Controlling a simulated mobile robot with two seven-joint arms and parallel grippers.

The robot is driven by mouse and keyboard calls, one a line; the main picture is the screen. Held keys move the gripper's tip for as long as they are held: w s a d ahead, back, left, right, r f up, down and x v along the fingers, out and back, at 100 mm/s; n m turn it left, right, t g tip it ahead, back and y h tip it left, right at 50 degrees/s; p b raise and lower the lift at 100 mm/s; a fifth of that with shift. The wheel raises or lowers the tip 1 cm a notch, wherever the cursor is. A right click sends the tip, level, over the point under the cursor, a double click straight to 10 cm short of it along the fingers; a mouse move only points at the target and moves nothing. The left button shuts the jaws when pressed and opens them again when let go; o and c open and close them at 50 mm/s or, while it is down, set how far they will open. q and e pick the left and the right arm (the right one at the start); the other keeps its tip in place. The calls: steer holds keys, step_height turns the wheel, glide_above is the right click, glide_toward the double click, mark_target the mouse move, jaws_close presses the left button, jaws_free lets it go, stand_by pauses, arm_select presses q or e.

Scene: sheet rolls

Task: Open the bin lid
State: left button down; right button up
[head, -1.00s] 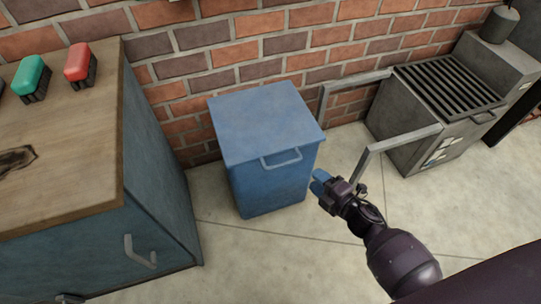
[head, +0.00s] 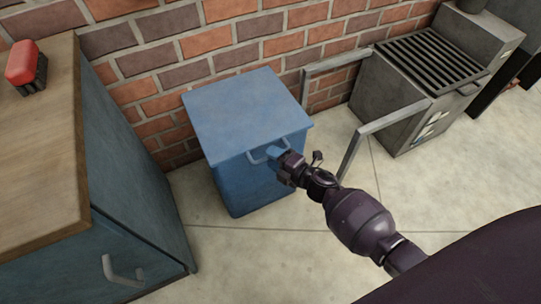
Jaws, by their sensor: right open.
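The blue bin (head: 236,187) stands on the floor against the brick wall. Its flat blue lid (head: 243,108) is shut. A blue-grey handle (head: 262,157) sits on the lid's front edge. My left gripper is not in view.
A blue cabinet with a wooden top (head: 40,140) stands left of the bin, with a red-topped brush (head: 25,66) on it. A grey metal frame (head: 362,138) and a grill (head: 425,80) stand to the right. Pale floor (head: 270,255) in front is clear.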

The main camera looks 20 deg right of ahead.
steer(key=shift+w+a, duration=0.25)
steer(key=shift+w, duration=0.3)
steer(key=shift+c, duration=0.3)
jaws_close()
